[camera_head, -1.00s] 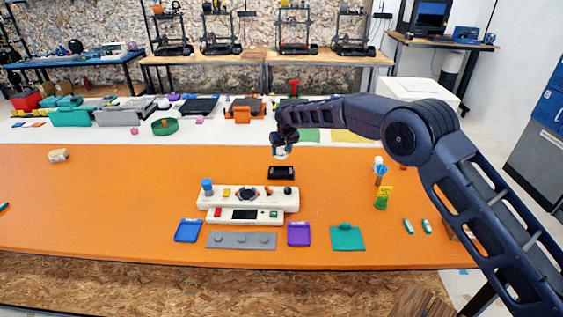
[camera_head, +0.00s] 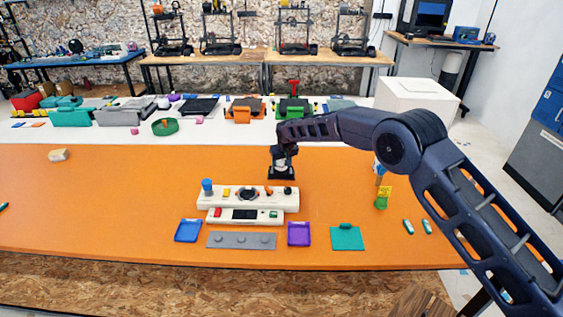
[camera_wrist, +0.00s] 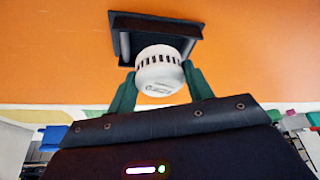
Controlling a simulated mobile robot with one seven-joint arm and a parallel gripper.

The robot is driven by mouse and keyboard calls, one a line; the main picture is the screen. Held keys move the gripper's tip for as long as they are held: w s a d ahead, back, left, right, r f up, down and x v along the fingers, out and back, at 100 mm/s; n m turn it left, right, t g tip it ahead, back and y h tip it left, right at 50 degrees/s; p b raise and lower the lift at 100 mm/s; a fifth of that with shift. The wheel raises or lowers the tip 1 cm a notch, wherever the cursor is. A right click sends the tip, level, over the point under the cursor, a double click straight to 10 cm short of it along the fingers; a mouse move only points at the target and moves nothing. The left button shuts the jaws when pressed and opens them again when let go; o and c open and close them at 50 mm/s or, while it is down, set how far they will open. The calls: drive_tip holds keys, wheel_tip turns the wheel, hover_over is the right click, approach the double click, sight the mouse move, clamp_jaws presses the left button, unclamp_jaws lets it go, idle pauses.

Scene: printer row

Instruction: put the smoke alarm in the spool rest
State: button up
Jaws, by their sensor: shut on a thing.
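The smoke alarm (camera_wrist: 160,72) is a white round unit with dark slots around its side. My gripper (camera_wrist: 161,88) is shut on it, with one green finger on each side. The spool rest (camera_wrist: 124,44), a black square tray with raised side walls, lies on the orange table just beyond the alarm in the wrist view. In the head view my gripper (camera_head: 281,164) is right over the spool rest (camera_head: 291,176), and the arm's end covers part of it. The alarm overlaps the tray's near part in the wrist view; I cannot tell whether it touches the tray.
A white control panel (camera_head: 234,199) with knobs and buttons stands just in front of the spool rest. A blue tray (camera_head: 188,231), a purple tray (camera_head: 299,234) and a teal tray (camera_head: 346,238) lie near the front edge. The table's left side is mostly clear.

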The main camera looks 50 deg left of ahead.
drive_tip(key=shift+f, duration=0.45)
drive_tip(key=o, duration=1)
drive_tip(key=shift+r, duration=0.15)
drive_tip(key=shift+r, duration=0.3)
drive_tip(key=v, duration=1.2)
drive_tip(key=shift+r, duration=0.15)
drive_tip(key=shift+w, duration=0.1)
